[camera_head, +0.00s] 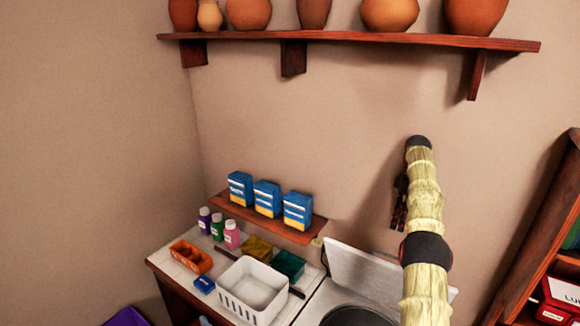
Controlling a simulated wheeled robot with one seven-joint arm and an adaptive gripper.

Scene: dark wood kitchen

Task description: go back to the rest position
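My arm (425,205) rises on the right side of the head view, with pale yellow links and dark joints. My gripper (399,218) hangs pointing down just left of the arm, in front of the bare wall. It is small, dark and partly covered by the arm, so I cannot tell whether its fingers are open or shut. I see no object in it.
Below are a white lid (350,268) raised over a round opening (355,316), a white basket (252,290) and an orange caddy (192,257). Blue boxes (267,199) stand on a low shelf. Pots (390,14) line the upper shelf; a bookcase (540,240) stands right.

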